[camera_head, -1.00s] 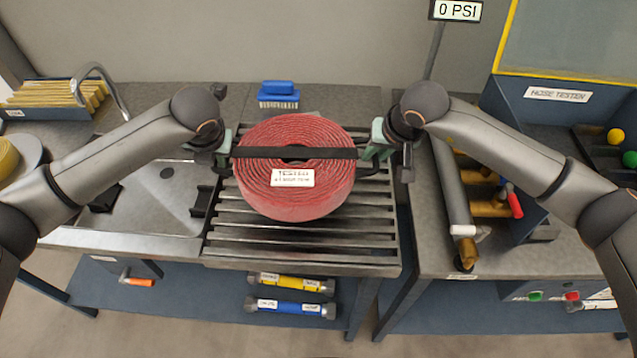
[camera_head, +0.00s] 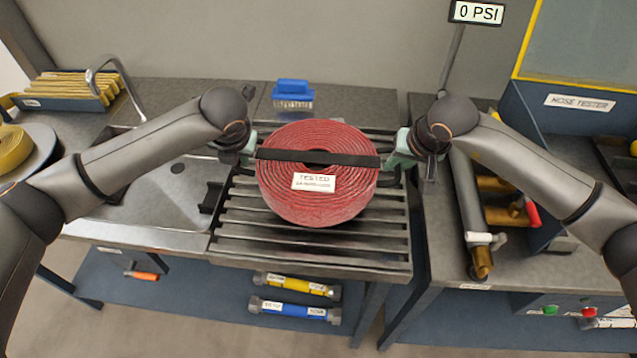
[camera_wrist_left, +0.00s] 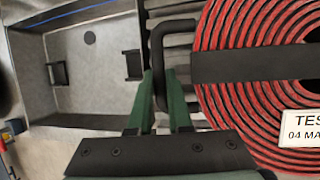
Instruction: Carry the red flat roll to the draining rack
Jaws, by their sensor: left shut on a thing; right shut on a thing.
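The red flat roll (camera_head: 318,205) is a coiled hose with a black strap across it and a white "TESTED" label. It appears over the slats of the draining rack (camera_head: 310,250); I cannot tell whether it touches them. My left gripper (camera_head: 254,150) is shut on the strap's handle at the roll's left side. The left wrist view shows the black handle (camera_wrist_left: 158,50) between the green fingers (camera_wrist_left: 165,105), beside the red coils (camera_wrist_left: 245,120). My right gripper (camera_head: 396,158) is shut on the handle at the roll's right side; its fingertips are partly hidden.
A sink (camera_head: 150,195) with a tap lies left of the rack. A blue brush (camera_head: 293,92) stands behind the roll. The hose tester (camera_head: 575,115) and a pipe fitting (camera_head: 482,220) are on the right. Yellow and blue cylinders (camera_head: 295,308) lie on the shelf below.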

